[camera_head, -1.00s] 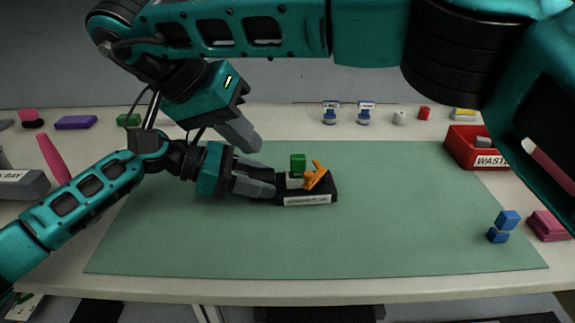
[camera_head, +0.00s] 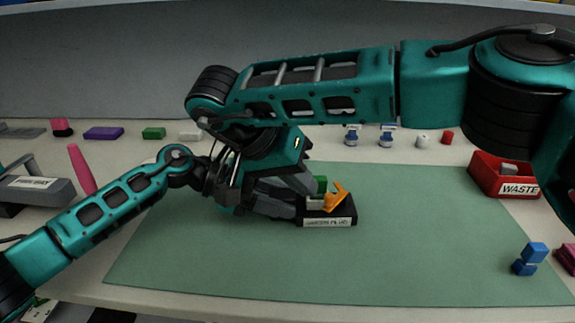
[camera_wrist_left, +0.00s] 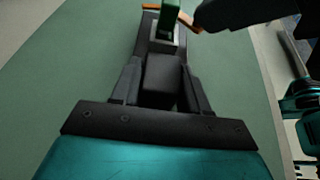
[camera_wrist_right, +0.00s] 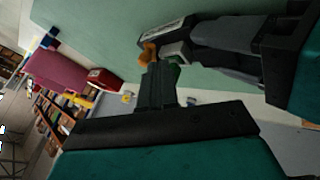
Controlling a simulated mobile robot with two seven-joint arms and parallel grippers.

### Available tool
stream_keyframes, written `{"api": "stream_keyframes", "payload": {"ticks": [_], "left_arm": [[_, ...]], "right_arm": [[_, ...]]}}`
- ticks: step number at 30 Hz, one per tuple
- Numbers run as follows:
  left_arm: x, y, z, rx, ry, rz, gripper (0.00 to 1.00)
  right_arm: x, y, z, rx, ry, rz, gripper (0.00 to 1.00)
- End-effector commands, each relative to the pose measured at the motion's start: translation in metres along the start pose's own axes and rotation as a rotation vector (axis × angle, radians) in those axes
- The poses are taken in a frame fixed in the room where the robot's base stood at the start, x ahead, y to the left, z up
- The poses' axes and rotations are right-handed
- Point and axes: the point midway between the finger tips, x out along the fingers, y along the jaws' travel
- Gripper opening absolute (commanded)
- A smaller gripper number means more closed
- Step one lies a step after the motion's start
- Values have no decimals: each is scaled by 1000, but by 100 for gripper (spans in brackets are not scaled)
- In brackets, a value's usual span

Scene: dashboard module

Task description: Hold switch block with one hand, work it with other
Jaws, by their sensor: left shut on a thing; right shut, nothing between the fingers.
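The switch block (camera_head: 345,221) is black with a white label, a green upright part (camera_head: 321,184) and an orange lever (camera_head: 335,197). It lies on the green mat. My left gripper (camera_head: 297,208) is shut on the block's left end; the left wrist view also shows the black block (camera_wrist_left: 160,48) running out from between the fingers. My right gripper (camera_head: 312,187) is shut and empty, its tip right beside the green part. In the right wrist view the tip (camera_wrist_right: 158,66) is close to the orange lever (camera_wrist_right: 148,54); I cannot tell whether it touches.
The green mat (camera_head: 400,260) is mostly clear. Small parts line the back of the table. A grey device (camera_head: 35,190) and a pink stick (camera_head: 82,168) are at the left.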

Motion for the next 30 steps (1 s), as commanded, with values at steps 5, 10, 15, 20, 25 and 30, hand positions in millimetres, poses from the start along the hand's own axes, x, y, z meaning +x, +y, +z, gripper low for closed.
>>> {"api": "stream_keyframes", "payload": {"ticks": [5, 10, 15, 20, 25, 30], "left_arm": [[0, 0, 0, 0, 0, 0, 0], [0, 0, 0, 0, 0, 0, 0], [0, 0, 0, 0, 0, 0, 0], [0, 0, 0, 0, 0, 0, 0], [0, 0, 0, 0, 0, 0, 0], [0, 0, 0, 0, 0, 0, 0]], "right_arm": [[17, 0, 0, 0, -1, 1, 0], [20, 0, 0, 0, 0, 0, 0], [20, 0, 0, 0, 0, 0, 0], [20, 0, 0, -6, 4, -4, 0], [20, 2, 0, -53, 31, -29, 0], [21, 3, 2, -90, 49, -49, 0]]}}
